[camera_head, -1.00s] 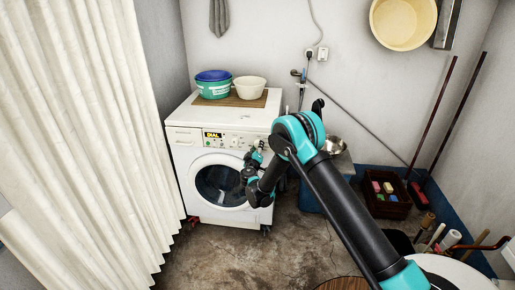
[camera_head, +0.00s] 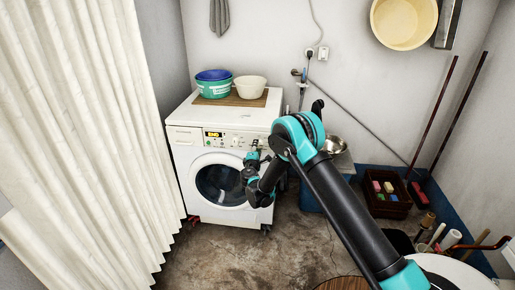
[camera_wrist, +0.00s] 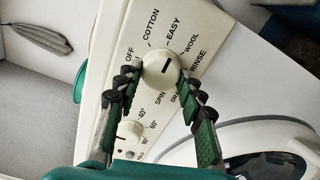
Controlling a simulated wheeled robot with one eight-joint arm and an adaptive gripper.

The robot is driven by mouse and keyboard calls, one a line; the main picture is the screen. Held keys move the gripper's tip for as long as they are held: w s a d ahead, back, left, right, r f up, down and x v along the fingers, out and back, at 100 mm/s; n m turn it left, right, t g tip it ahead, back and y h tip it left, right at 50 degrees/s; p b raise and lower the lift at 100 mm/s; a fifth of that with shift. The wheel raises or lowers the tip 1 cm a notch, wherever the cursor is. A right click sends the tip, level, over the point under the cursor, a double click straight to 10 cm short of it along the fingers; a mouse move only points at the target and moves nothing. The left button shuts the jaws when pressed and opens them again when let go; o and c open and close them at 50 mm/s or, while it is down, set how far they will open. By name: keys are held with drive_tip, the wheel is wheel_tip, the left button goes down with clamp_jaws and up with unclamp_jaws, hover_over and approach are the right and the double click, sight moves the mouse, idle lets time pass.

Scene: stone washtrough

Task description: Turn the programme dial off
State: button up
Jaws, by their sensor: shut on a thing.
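The washing machine (camera_head: 183,137) stands against the back wall with its round door closed. Its small lit display (camera_head: 213,134) appears to read END. The cream programme dial (camera_wrist: 160,68) is in the upper middle of the wrist view, ringed by labels such as OFF, COTTON, EASY, WOOL, RINSE and SPIN. A short dark mark shows on its face; which label it points at is hard to tell. My gripper (camera_wrist: 158,78) has one finger on each side of the dial and is shut on it. In the head view my gripper (camera_head: 257,148) is at the panel's right and partly hides it.
A smaller temperature knob (camera_wrist: 130,131) sits beside the dial, close to my left finger. Basins (camera_head: 213,88) stand on the machine top. A white curtain (camera_head: 80,140) hangs at left. A crate (camera_head: 384,208) and brushes are at right.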

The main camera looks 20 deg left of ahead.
drive_tip(key=shift+d+f+n, duration=0.1)
drive_tip(key=shift+d+n, duration=0.05)
drive_tip(key=shift+n, duration=4.35)
drive_tip(key=shift+d+f+n, duration=0.1)
drive_tip(key=shift+d+n, duration=0.05)
drive_tip(key=shift+n, duration=4.35)
drive_tip(key=o, duration=1.2)
drive_tip(key=shift+c, duration=0.2)
drive_tip(key=v, duration=1.1)
drive_tip(key=shift+s+d, duration=0.2)
drive_tip(key=shift+s, duration=0.2)
